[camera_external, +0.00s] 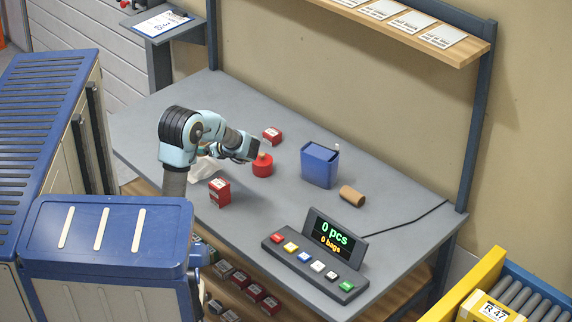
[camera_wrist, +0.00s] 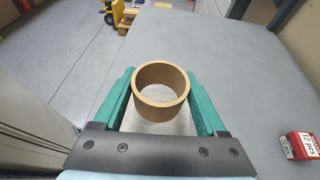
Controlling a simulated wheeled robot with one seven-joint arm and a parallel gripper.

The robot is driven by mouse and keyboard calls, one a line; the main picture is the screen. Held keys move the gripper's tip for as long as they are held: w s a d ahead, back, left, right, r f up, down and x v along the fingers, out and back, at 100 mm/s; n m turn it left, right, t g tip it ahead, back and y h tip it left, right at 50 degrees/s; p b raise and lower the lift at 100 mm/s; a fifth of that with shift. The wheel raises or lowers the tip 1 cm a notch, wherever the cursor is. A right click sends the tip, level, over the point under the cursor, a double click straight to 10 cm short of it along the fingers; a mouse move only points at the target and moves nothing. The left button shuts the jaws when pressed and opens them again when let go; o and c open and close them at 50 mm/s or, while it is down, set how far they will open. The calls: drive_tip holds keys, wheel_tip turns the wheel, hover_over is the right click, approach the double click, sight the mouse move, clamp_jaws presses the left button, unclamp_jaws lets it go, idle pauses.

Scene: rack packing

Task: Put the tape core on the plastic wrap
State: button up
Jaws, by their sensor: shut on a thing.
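The tape core (camera_wrist: 161,88), a short brown cardboard ring, is between the green fingers of my gripper (camera_wrist: 162,100) in the wrist view. The gripper is shut on it, with the ring's opening facing the camera. A whitish patch (camera_wrist: 170,126) shows below the core between the fingers; it may be the plastic wrap, but I cannot tell whether they touch. In the external view a pale, crumpled sheet (camera_external: 203,170), which looks like the plastic wrap, lies on the table beside my arm, partly hidden. The held core and my fingertips cannot be made out there.
Red boxes (camera_external: 220,192) (camera_external: 271,135) and a red round container (camera_external: 262,166) stand near my arm. A blue bin (camera_external: 319,165), a brown cardboard roll (camera_external: 352,196) and a button panel (camera_external: 315,264) are farther right.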

sight(202, 167)
drive_tip(key=shift+f, duration=3.1)
drive_tip(key=shift+f+b, duration=0.1)
drive_tip(key=shift+b, duration=0.25)
drive_tip(key=shift+f, duration=0.15)
drive_tip(key=o, duration=1.2)
drive_tip(key=shift+o, duration=0.2)
drive_tip(key=shift+d+r, duration=0.1)
drive_tip(key=shift+r, duration=0.25)
drive_tip(key=v, duration=1.1)
drive_tip(key=shift+s+d, duration=0.3)
drive_tip(key=shift+s, duration=0.05)
